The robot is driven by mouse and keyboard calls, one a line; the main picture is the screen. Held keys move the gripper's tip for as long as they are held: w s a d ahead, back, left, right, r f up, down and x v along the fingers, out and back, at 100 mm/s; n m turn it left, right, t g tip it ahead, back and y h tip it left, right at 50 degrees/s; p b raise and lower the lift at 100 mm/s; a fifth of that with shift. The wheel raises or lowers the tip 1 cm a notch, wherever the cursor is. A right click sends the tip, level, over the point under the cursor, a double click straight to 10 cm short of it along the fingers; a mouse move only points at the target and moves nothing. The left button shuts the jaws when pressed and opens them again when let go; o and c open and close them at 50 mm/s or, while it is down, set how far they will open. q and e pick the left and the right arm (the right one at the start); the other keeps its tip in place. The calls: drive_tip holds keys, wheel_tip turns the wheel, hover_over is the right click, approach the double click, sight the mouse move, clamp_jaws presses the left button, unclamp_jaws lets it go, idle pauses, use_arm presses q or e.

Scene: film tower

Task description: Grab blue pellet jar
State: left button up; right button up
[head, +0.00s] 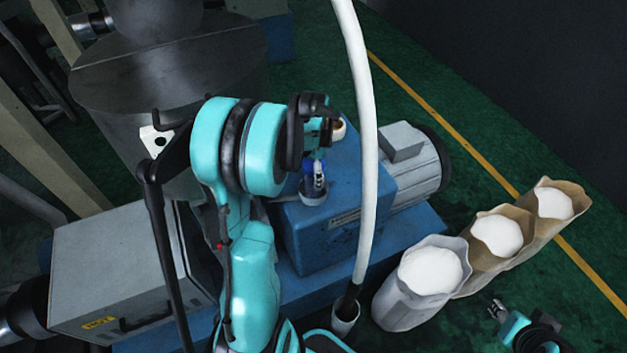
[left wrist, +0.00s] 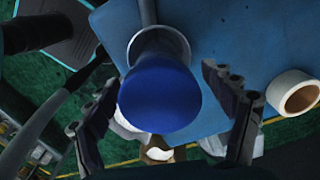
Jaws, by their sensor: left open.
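The blue pellet jar (left wrist: 160,95) fills the middle of the left wrist view as a rounded blue shape, with a pale grey ring behind it. In the head view the jar (head: 312,196) shows as a small greyish vessel with blue above it, standing on the blue machine housing and partly hidden by my gripper. My left gripper (head: 318,176) is open above the jar, with one finger on each side of the blue shape in the wrist view. I cannot tell whether the fingers touch it. My right gripper (head: 497,310) is low at the lower right, away from the jar; its jaw state is unclear.
A white roll (left wrist: 296,92) lies beside the jar on the blue housing (head: 335,240). A white hose (head: 366,130) runs down just right of my left gripper. Open sacks of white material (head: 430,270) stand on the green floor at the right.

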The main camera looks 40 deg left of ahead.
use_arm(q)
drive_tip(key=shift+f, duration=0.35)
drive_tip(key=c, duration=1.5)
drive_tip(key=shift+r, duration=0.1)
drive_tip(key=shift+c, duration=0.2)
